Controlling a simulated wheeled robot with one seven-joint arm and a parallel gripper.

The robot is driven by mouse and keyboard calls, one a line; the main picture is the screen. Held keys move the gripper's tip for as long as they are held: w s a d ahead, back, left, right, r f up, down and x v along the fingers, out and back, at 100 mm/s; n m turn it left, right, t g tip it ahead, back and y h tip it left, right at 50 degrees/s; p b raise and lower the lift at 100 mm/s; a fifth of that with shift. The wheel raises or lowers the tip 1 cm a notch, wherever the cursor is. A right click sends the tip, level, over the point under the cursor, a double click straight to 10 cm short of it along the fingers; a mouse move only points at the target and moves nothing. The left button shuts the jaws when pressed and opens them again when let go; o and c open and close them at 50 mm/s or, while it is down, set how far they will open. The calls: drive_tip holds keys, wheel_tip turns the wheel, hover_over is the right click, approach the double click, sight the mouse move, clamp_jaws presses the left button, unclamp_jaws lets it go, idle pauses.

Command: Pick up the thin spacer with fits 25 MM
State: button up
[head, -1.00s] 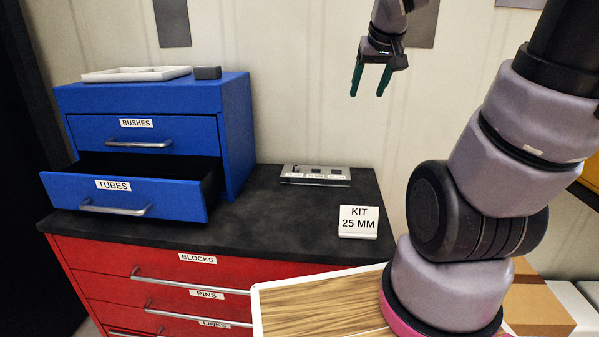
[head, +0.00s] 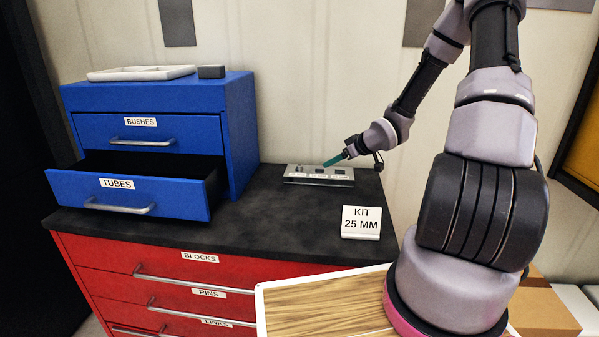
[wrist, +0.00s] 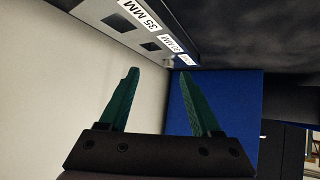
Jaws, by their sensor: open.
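A grey metal plate (head: 319,181) with dark square openings and white labels lies at the back of the black worktop. In the wrist view the plate (wrist: 103,12) has a "35 MM" label and other smaller labels too foreshortened to read surely. A small grey round piece (wrist: 169,62) shows at its far end. My gripper (head: 330,162) is just above the plate, tilted down to the left. In the wrist view my gripper (wrist: 158,75) has its two green fingers apart, with nothing between them. I cannot make out a thin spacer for certain in either view.
A "KIT 25 MM" sign (head: 361,222) stands at the worktop's right front. A blue cabinet (head: 240,130) stands left, its TUBES drawer (head: 127,197) pulled open. A white tray (head: 141,74) and dark block (head: 211,72) sit on top. The worktop's middle (head: 265,220) is clear.

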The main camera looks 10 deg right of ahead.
sight(301, 166)
drive_tip(key=shift+w+a+f+n+t+y, duration=0.15)
drive_tip(key=shift+a+f+t+y, duration=0.05)
drive_tip(key=shift+a+f+y, duration=0.3)
drive_tip(key=shift+w+a+f+n+t+y, duration=0.2)
drive_tip(key=shift+a+f+y, duration=0.2)
drive_tip(key=shift+f+y, duration=0.15)
drive_tip(key=shift+a+t+y, duration=0.3)
drive_tip(key=shift+a+y, duration=0.15)
drive_tip(key=shift+w+a+f, duration=0.1)
drive_tip(key=shift+w+a, duration=0.15)
drive_tip(key=shift+w, duration=0.05)
drive_tip(key=x, duration=0.4)
drive_tip(key=shift+w+a+f, duration=0.1)
drive_tip(key=shift+w+a, duration=0.05)
drive_tip(key=shift+w, duration=0.1)
drive_tip(key=shift+w+r+x, duration=0.15)
drive_tip(key=shift+x, duration=1.2)
drive_tip(key=shift+w+r+x, duration=0.15)
drive_tip(key=shift+x, duration=1.2)
clamp_jaws()
